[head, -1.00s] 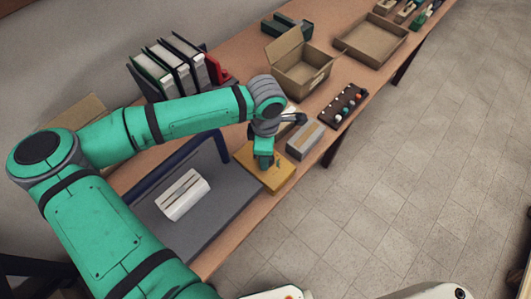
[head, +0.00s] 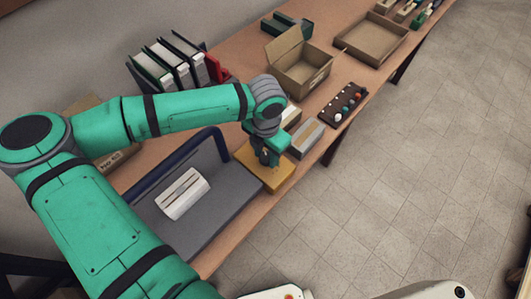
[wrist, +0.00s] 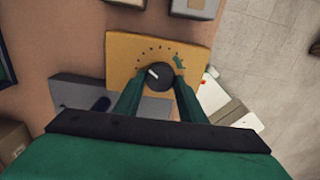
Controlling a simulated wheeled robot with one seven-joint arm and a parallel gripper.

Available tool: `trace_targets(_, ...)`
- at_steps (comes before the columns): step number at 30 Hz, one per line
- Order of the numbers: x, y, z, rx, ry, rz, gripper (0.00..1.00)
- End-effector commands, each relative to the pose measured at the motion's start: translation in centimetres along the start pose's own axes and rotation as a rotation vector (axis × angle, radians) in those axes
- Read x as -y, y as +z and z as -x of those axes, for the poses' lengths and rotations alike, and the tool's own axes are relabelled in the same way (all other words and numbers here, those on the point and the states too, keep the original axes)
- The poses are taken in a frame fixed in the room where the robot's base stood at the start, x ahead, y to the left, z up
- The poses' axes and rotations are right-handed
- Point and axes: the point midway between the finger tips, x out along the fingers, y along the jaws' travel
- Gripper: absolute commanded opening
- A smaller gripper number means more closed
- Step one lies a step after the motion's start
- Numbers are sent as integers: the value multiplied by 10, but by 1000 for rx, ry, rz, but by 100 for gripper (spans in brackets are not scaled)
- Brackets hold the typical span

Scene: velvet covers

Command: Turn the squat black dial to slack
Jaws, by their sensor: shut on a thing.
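The squat black dial (wrist: 159,75) sits on a yellow-orange panel (wrist: 118,52) in the wrist view. Its white pointer line points to the upper left. Small dark tick marks form an arc above the dial, with a dark green mark at the arc's right end. No readable word shows there. My gripper (wrist: 157,82) is shut on the dial, one green finger on each side. In the head view my gripper (head: 270,157) is over the panel (head: 273,182), and the dial is mostly hidden by it.
A grey box (head: 306,138) stands right beside the panel. A grey platform (head: 222,208) with a blue bar and a white block (head: 183,193) lies to the left. An open cardboard box (head: 303,65) and a dark board with coloured knobs (head: 344,104) stand farther back.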

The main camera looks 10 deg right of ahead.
Motion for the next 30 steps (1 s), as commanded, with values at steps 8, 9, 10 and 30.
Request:
trace_targets(8,0,0,0,0,2,252,14)
trace_targets(9,1,0,0,0,2,285,14)
trace_targets(10,1,0,0,0,2,309,14)
trace_targets(30,2,1,0,1,1,578,14)
